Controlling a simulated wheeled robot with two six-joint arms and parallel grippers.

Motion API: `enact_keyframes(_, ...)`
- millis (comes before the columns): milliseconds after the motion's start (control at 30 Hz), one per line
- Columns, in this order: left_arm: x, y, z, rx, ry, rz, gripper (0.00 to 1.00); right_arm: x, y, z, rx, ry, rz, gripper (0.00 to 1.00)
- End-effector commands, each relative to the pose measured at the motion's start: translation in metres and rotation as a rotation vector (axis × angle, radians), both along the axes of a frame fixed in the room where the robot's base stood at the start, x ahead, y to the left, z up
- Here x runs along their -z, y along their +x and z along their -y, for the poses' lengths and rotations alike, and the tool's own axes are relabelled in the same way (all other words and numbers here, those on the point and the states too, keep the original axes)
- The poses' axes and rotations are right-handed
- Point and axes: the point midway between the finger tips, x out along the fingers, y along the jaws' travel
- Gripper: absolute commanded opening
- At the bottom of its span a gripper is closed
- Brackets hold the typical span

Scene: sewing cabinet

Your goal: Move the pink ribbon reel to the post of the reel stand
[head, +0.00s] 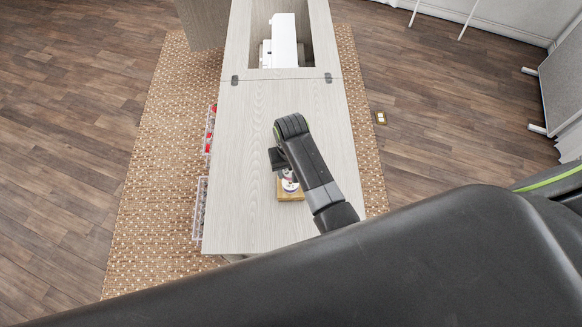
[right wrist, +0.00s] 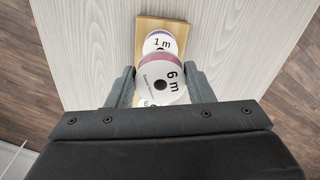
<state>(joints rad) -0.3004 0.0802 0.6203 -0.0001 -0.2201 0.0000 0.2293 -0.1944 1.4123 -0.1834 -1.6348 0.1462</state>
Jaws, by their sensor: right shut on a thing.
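My right gripper (head: 281,163) is over the wooden reel stand (head: 291,196) on the cabinet top. In the right wrist view its fingers (right wrist: 162,86) are shut on a reel with a pinkish-purple edge and a white "6 m" face (right wrist: 166,83), likely the pink ribbon reel. Behind it, a reel marked "1 m" (right wrist: 161,43) with a magenta edge is at the stand's far part (right wrist: 178,27). Part of another white label shows below the held reel, mostly hidden. I see no bare post; whether the held reel is around one I cannot tell. My left gripper is out of view.
The pale cabinet top (head: 255,130) is clear around the stand. A white sewing machine (head: 284,40) sits in the recess at the far end. Clear bins, one with red things (head: 210,130), hang along the cabinet's left side.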

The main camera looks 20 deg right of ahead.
Motion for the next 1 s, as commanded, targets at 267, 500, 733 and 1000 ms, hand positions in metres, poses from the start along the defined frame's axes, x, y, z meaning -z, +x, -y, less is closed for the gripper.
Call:
enact_keyframes(267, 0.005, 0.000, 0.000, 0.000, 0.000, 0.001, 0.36, 0.008, 0.000, 0.000, 0.000, 0.000, 0.001, 0.26)
enact_keyframes(500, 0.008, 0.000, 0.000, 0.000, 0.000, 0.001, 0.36, 0.014, 0.000, 0.000, 0.000, 0.000, 0.000, 0.26)
enact_keyframes(733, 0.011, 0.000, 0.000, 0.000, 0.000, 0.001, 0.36, 0.019, 0.000, 0.000, 0.000, 0.000, 0.000, 0.26)
enact_keyframes(1000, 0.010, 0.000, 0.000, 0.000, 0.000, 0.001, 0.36, 0.019, 0.000, 0.000, 0.000, 0.000, 0.000, 0.26)
